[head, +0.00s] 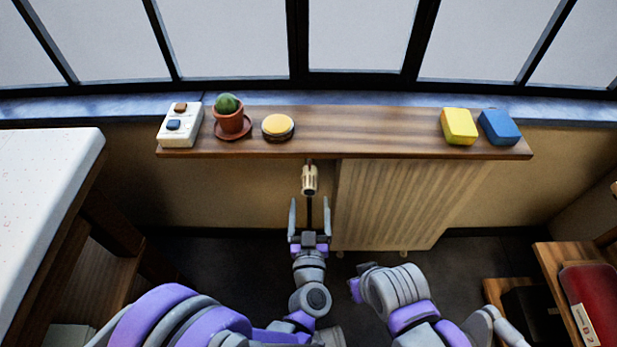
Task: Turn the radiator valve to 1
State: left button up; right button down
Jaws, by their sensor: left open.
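The radiator valve (309,181) is a small cream knob with dark slots, just below the wooden shelf and left of the radiator. Its numbers are too small to read. The ribbed cream radiator (390,203) stands against the wall under the shelf. My left gripper (309,217) is open and empty, just below the valve in the picture. Its two fingers point up toward the valve, with a visible gap between fingertips and knob. My right arm is folded at the lower middle, and its gripper fingers do not show.
The wooden shelf (370,132) overhangs the valve. It carries a white switch box (181,134), potted cactus (230,119), yellow-topped round thing (278,127), yellow block (459,126) and blue block (499,127). A white-topped table (45,185) stands left; a red item (592,300) lies right.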

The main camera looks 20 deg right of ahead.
aim_at(310, 174)
pick_arm(q)
jog(key=b+x, duration=0.1)
jog(key=x, duration=0.9)
jog(key=shift+w, duration=0.3)
grip_shut()
jog(key=shift+n, duration=0.3)
jog(key=n, duration=1.1)
dwell(0.4)
